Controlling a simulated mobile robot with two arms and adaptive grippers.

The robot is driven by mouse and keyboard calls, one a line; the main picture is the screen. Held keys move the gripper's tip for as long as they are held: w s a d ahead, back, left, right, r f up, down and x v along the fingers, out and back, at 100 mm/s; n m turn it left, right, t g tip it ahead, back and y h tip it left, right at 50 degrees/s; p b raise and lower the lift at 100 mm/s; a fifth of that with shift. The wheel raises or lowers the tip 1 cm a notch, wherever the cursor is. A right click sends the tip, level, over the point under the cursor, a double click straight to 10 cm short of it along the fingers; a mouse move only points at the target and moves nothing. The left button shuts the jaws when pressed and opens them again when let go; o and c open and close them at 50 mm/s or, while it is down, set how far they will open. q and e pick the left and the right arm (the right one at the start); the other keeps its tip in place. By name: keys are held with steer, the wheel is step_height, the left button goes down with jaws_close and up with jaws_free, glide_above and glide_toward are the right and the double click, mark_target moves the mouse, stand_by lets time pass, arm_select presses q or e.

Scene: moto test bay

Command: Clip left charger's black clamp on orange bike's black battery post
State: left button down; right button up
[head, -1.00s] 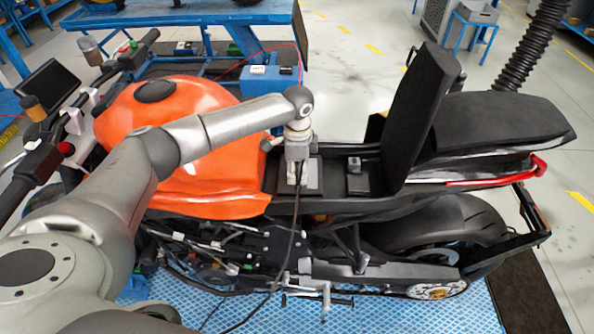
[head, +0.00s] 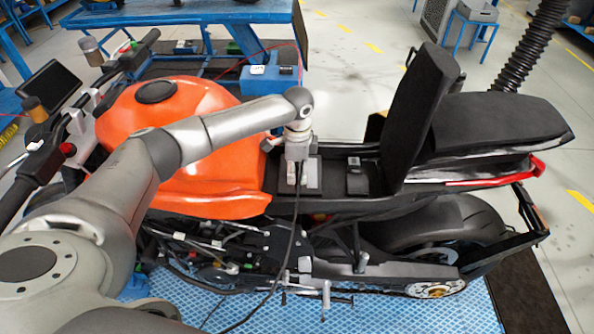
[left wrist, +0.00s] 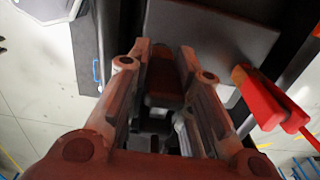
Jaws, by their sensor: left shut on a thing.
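My left gripper (head: 295,178) is over the battery bay of the orange bike (head: 185,120), pointing down beside the grey battery top (head: 314,172). In the left wrist view my left gripper (left wrist: 165,85) is shut on a dark piece, the black clamp (left wrist: 165,98). A black cable (head: 287,255) hangs from the gripper down the bike's side. A red clamp-like piece (left wrist: 265,98) is right of the fingers in the left wrist view. The black battery post is hidden, so contact with the clamp cannot be told. My right gripper is out of view.
The raised black seat panel (head: 424,110) stands right of the bay. A small black box (head: 357,180) sits between. The handlebar is at the left. A blue table (head: 190,14) stands behind, with a blue unit (head: 270,80) on a lower surface.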

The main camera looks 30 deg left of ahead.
arm_select(q)
steer(key=shift+f, duration=0.55)
stand_by(0.6)
steer(key=c, duration=1.2)
jaws_free()
step_height(320, 180, up, 12)
steer(key=shift+r, duration=0.1)
